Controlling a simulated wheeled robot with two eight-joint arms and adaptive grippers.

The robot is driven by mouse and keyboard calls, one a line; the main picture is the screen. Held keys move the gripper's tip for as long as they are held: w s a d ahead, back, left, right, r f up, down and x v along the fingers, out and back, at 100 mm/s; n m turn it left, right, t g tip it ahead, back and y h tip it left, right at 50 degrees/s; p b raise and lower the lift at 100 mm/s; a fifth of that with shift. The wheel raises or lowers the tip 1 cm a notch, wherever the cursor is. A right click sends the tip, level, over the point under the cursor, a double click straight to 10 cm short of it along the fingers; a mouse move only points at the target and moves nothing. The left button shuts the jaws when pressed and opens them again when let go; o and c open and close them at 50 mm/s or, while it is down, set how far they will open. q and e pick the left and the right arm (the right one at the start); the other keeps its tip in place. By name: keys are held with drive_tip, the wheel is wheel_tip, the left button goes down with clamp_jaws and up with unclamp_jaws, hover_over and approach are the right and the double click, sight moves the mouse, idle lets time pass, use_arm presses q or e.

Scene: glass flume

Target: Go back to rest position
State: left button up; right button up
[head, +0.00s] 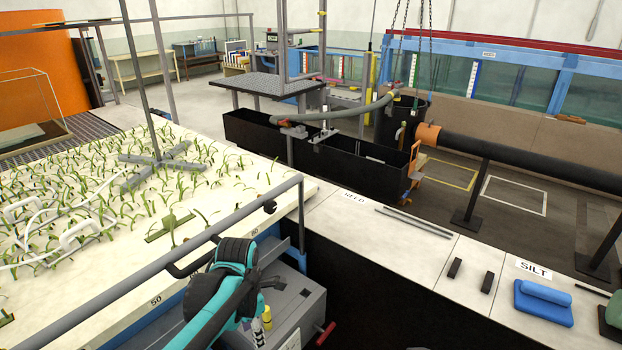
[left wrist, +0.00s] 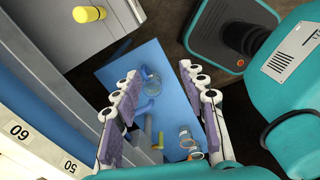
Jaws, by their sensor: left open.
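My left gripper (left wrist: 157,70) is open in the left wrist view. Its two purple-padded fingers stand well apart with nothing held between them. Beyond and below the fingers is a blue surface (left wrist: 105,68) with clear glassware (left wrist: 152,82) and other small items on it. In the head view my teal left arm comes up from the bottom edge, beside the rail of the white planted bed (head: 110,275). I cannot make out its fingertips there. My right gripper is in neither view.
A metal rail (head: 150,266) runs along the bed close to my left arm. A grey box (head: 300,305) with a red handle stands just right of it. A yellow cylinder (left wrist: 90,13) is near the left wrist. A white ledge (head: 420,240) with rods and blocks extends right.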

use_arm(q)
drive_tip(key=s+a+r+m+t, duration=0.1)
drive_tip(key=s+m, duration=0.4)
drive_tip(key=m, duration=0.7)
drive_tip(key=s+a+r+m+t, duration=0.2)
drive_tip(key=s+m+t, duration=0.3)
drive_tip(key=m, duration=0.8)
drive_tip(key=shift+a+r+t, duration=0.25)
drive_tip(key=shift+a+t, duration=0.3)
drive_tip(key=shift+t, duration=0.05)
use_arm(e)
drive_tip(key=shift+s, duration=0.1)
